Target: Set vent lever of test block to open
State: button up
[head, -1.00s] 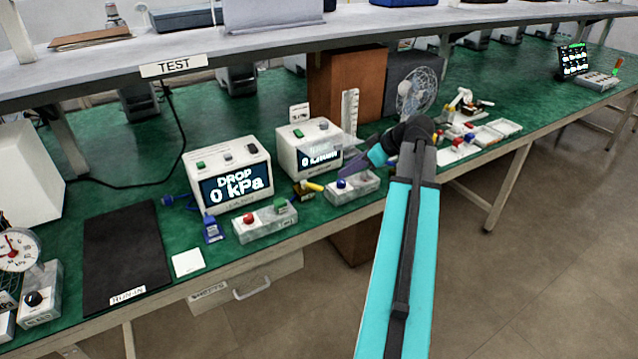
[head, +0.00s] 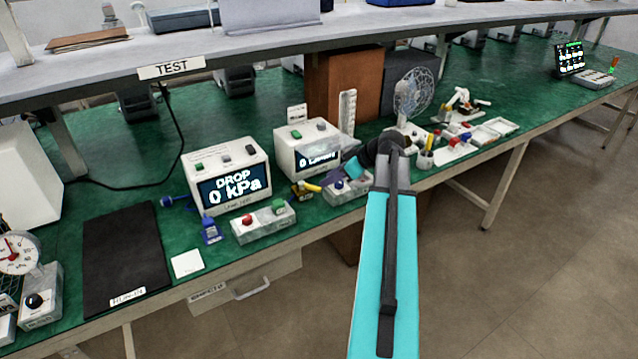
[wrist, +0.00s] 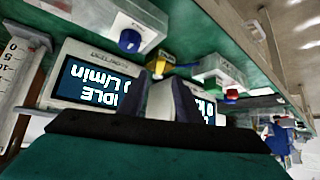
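A small brass-coloured block with a yellow lever (head: 309,187) sits between two grey blocks, in front of the display boxes. I take it for the test block, but its lever setting is too small to read. It also shows in the wrist view (wrist: 176,70), beyond my fingers. My gripper (head: 338,176) is just right of the yellow lever, over the blue-knob block (head: 352,190), and partly hides that block. In the wrist view my gripper's two dark fingers (wrist: 163,98) stand apart with nothing seen between them.
A grey block with red and green knobs (head: 263,223) is left of the lever. The "DROP 0 kPa" box (head: 228,175) and a second display box (head: 308,150) stand behind. A fan (head: 412,93) and white trays (head: 490,132) are to the right. The black mat (head: 125,250) is clear.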

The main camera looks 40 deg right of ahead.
aim_at(314, 186)
jog(key=shift+p+x, duration=0.45)
jog(key=shift+x, duration=2.6)
jog(key=shift+c, duration=0.2)
grip_shut()
